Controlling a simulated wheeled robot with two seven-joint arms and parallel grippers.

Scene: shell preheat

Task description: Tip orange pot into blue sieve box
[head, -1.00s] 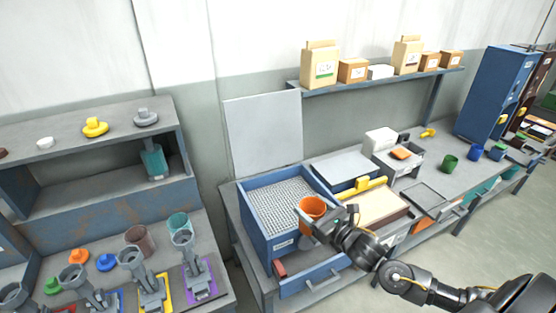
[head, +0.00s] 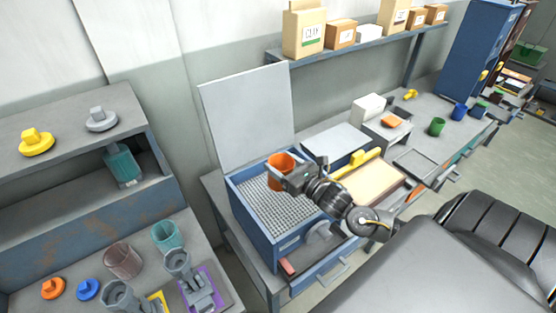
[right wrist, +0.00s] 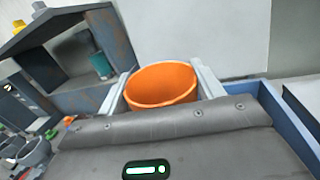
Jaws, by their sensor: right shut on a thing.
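The orange pot (head: 281,170) is held over the back part of the blue sieve box (head: 258,228), whose grey grainy mesh bed (head: 285,207) shows below it. My right gripper (head: 284,174) is shut on the pot. In the right wrist view the orange pot (right wrist: 162,85) sits between my right gripper's two pale fingers (right wrist: 160,90), its open mouth upward, roughly upright. What is inside the pot cannot be made out. The box's grey lid (head: 248,115) stands open behind it. My left gripper is not in view.
A yellow-handled press (head: 357,161) and a tan board (head: 368,185) lie right of the box. An open drawer (head: 330,275) juts out below it. The left bench holds a brown cup (head: 123,261), a teal cup (head: 166,236) and grey clamps. Boxes line the shelf (head: 360,48) above.

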